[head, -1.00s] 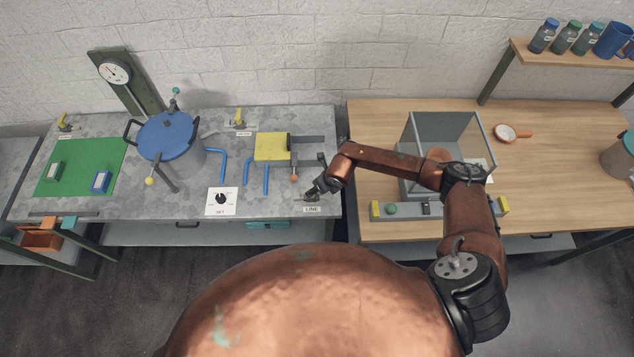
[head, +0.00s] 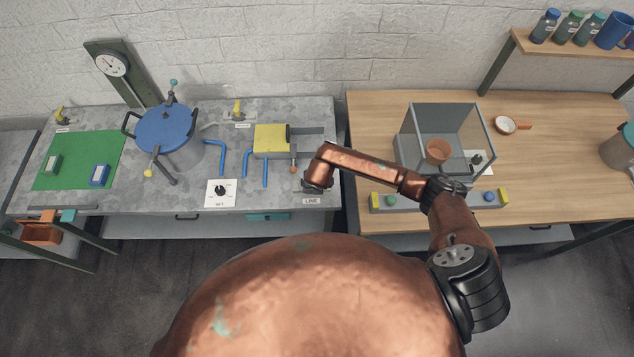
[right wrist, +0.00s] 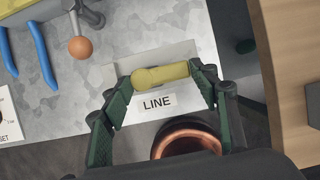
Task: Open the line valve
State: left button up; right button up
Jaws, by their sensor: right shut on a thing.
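The line valve's yellow handle (right wrist: 160,76) shows in the right wrist view, lying crosswise just beyond the white LINE label (right wrist: 158,103). My right gripper (right wrist: 164,80) has its two green fingers on either end of this handle and is shut on it. In the head view the LINE label (head: 311,201) is at the front right corner of the grey metal bench. My right gripper (head: 313,187) is low over that corner, and the arm hides the handle there. My left gripper is not in view.
A yellow block (head: 271,141) and an orange-brown knob (head: 293,169) stand just behind and left of my right gripper. Blue pipes (head: 266,172) and a SET dial (head: 221,191) are further left. A wooden table (head: 370,120) with a glass box (head: 408,155) is to the right.

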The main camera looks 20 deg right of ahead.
jog(key=shift+d+f, duration=0.1)
jog(key=shift+d, duration=0.35)
jog(key=o, duration=1)
jog(key=shift+s, duration=0.1)
jog(key=shift+a, duration=0.25)
jog(key=v, duration=1.2)
